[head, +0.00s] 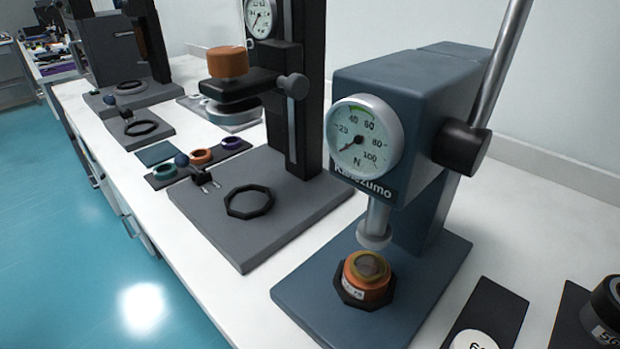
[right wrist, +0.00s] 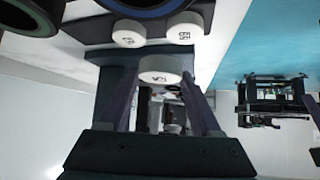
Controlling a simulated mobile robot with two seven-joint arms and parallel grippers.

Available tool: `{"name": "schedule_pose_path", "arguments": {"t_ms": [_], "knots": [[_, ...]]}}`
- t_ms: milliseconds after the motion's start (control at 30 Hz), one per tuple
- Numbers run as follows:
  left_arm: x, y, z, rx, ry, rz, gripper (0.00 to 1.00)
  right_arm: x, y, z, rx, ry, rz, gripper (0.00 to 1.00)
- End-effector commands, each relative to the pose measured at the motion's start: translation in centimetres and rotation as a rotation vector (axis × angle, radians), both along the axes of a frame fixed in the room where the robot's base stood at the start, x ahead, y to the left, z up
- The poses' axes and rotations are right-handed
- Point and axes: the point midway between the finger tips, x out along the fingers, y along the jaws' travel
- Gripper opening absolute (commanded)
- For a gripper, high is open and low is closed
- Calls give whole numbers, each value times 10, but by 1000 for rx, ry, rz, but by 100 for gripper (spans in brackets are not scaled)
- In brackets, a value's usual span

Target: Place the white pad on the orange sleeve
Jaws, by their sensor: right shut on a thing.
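My right gripper (right wrist: 161,84) shows in the right wrist view, its two fingers shut on a white pad (right wrist: 160,71) with a dark printed mark. The pad sits between the fingertips, close to a dark tray. An orange sleeve (head: 353,293) with a white label and a yellowish-brown top stands inside a black octagonal ring on the blue press base (head: 300,297) in the head view. The press's round foot (head: 374,240) hangs above it with a gap. Neither gripper shows in the head view.
Two more white pads (right wrist: 130,34) (right wrist: 184,34) sit on the dark tray. In the head view, a white pad (head: 474,341) lies on a black strip (head: 497,301), cut off at the edge. A grey press base (head: 240,236) stands left. A black weight (head: 604,312) is at far right.

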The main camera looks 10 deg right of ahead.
Motion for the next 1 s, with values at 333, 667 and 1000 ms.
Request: {"name": "schedule_pose_path", "arguments": {"t_ms": [333, 667, 1000], "knots": [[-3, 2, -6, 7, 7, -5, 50, 41, 16, -5, 0, -8, -2, 2], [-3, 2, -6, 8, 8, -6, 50, 110, 42, -5, 1, -5, -2, 2], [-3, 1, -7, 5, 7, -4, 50, 143, 54, -5, 0, -3, -1, 2]]}}
